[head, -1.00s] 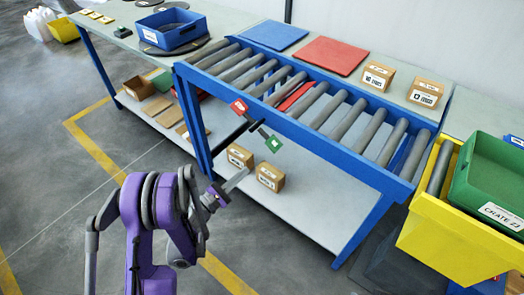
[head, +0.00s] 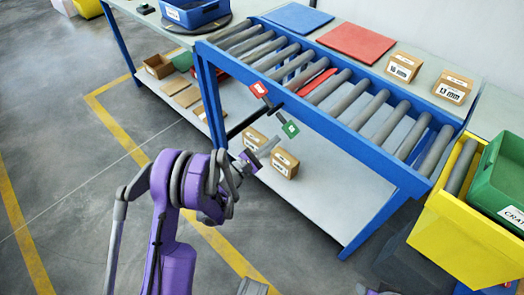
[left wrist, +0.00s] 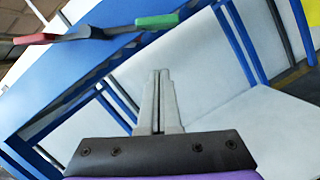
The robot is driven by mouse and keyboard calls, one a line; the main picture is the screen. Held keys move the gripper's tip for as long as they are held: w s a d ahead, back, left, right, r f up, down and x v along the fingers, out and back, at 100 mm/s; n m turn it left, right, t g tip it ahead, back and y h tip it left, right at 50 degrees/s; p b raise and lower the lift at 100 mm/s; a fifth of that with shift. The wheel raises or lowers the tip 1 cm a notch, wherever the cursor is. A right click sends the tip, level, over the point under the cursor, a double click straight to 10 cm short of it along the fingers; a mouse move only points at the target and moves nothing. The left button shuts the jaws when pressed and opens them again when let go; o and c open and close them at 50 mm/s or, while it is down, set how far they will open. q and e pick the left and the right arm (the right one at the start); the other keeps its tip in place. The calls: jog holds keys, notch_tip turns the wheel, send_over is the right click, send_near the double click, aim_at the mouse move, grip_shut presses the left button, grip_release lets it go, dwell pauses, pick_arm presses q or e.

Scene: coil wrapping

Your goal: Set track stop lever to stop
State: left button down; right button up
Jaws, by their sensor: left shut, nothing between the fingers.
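The track stop lever (head: 271,108) is on the front of the blue roller track. It has a dark bar, with a red plate (head: 259,89) at the upper left and a green plate (head: 290,129) at the lower right. In the left wrist view the red plate (left wrist: 32,39) and the green plate (left wrist: 157,21) show beyond the fingers, at the upper left. My left gripper (head: 274,142) is shut and empty, just below and left of the green plate in the head view. Its fingertips (left wrist: 160,72) appear apart from the lever.
The roller track (head: 345,138) has a red strip (head: 320,86) among its rollers. Small boxes (head: 285,163) lie on the lower shelf, behind my left gripper. A yellow bin (head: 440,235) with a green crate (head: 500,185) stands right. The floor at left is clear.

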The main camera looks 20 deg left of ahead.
pick_arm(q)
jog(key=shift+w+d+r, duration=0.2)
jog(key=shift+d+r, duration=0.45)
jog(key=shift+r, duration=0.3)
jog(key=shift+w+d+r, duration=0.2)
jog(key=shift+d+r, duration=0.45)
jog(key=shift+r, duration=0.3)
pick_arm(e)
jog(key=shift+d, duration=0.1)
pick_arm(q)
jog(key=shift+d+r+n, duration=0.15)
jog(key=shift+r+n, duration=0.05)
jog(key=shift+n, duration=0.3)
pick_arm(e)
jog(key=shift+d, duration=0.7)
